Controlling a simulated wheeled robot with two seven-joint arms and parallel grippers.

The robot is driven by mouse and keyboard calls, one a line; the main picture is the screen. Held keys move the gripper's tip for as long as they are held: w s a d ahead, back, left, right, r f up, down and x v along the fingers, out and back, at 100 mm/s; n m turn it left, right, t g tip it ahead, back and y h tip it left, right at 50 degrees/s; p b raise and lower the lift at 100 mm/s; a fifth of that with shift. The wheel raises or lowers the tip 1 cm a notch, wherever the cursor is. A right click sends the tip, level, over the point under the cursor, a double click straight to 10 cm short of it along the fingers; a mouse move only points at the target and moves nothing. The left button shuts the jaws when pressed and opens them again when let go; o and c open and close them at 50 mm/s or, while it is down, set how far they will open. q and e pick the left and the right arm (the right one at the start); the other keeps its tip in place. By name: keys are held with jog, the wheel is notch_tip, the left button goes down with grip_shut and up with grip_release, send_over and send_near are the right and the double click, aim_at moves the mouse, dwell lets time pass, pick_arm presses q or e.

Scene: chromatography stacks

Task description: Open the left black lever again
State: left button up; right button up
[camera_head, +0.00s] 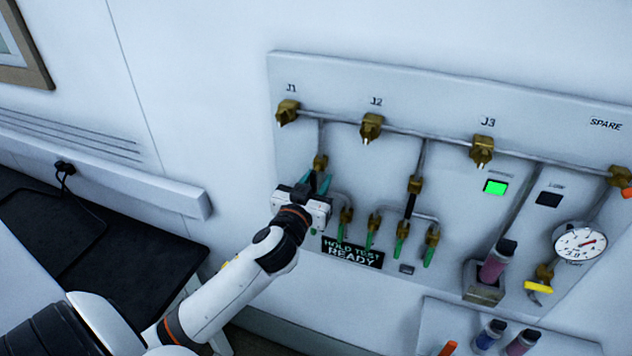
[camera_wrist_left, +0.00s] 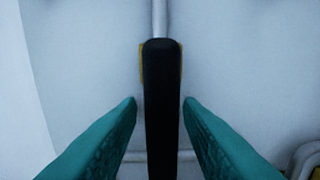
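The left black lever (camera_wrist_left: 161,100) fills the middle of the left wrist view, pointing straight down over its brass valve, whose edge (camera_wrist_left: 142,62) shows behind it. My left gripper (camera_wrist_left: 160,103) has its two teal fingers on either side of the lever, with a gap on both sides, so it is open around or just in front of it. In the head view my left gripper (camera_head: 318,186) is at the panel below J1 and hides the lever; the brass valve (camera_head: 320,162) shows just above it. My right gripper is in neither view.
A second black lever (camera_head: 410,205) hangs down below J2. Several green-handled valves (camera_head: 371,240) line the lower pipes, one close right of my gripper. A sign (camera_head: 352,252) reads "HOLD TEST READY". A green light (camera_head: 495,187) is lit under J3. A gauge (camera_head: 580,243) is at right.

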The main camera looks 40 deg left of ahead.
pick_arm(q)
jog(key=shift+s+d+f, duration=0.1)
jog(key=shift+s, duration=0.2)
jog(key=b+v, duration=0.2)
jog(key=v, duration=0.9)
jog(key=shift+s+b, duration=0.2)
jog(key=shift+b, duration=0.15)
